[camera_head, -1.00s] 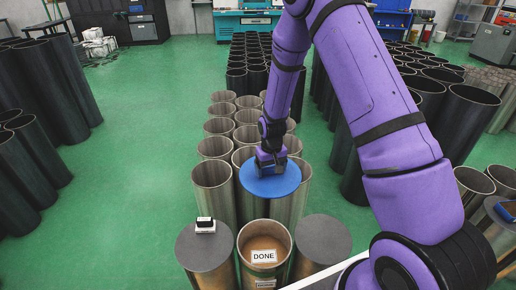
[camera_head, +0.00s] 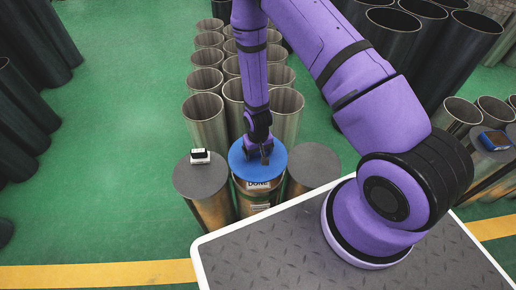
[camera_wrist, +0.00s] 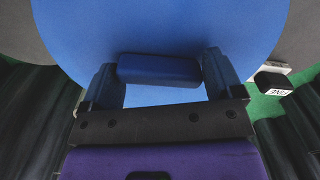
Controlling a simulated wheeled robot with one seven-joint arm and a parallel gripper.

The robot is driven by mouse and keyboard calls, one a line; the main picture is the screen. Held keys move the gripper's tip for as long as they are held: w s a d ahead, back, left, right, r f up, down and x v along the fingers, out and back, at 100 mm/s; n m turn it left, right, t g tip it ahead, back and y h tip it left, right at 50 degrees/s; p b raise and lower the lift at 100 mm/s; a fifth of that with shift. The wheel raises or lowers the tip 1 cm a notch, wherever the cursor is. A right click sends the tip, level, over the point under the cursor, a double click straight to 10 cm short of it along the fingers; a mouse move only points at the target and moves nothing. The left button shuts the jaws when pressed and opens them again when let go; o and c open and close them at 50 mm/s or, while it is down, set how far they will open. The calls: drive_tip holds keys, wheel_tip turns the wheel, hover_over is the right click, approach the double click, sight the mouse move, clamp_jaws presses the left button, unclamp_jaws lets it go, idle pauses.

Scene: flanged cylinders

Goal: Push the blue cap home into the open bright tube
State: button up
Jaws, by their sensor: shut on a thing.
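The blue cap (camera_head: 243,158) is a flat round disc with a raised block handle. My gripper (camera_head: 264,152) is shut on that handle. In the wrist view my gripper (camera_wrist: 160,72) has one finger at each end of the handle (camera_wrist: 158,68), and the blue disc (camera_wrist: 160,25) spreads beyond it. The cap lies over the mouth of the bright tube (camera_head: 257,201) in the front row and hides its opening. I cannot tell whether the cap is seated or slightly above the rim.
Grey-capped tubes stand close on the left (camera_head: 196,177) and right (camera_head: 314,163). A small black-and-white device (camera_head: 200,156) sits on the left one. Open bright tubes (camera_head: 205,108) stand behind. My base deck is in front; green floor is free at left.

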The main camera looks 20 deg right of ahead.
sight(258, 160)
drive_tip(key=shift+f, duration=0.1)
drive_tip(key=shift+f, duration=2.8)
drive_tip(key=shift+f, duration=1.6)
drive_tip(key=o, duration=0.8)
wheel_tip(258, 160, up, 11)
drive_tip(key=shift+f, duration=0.1)
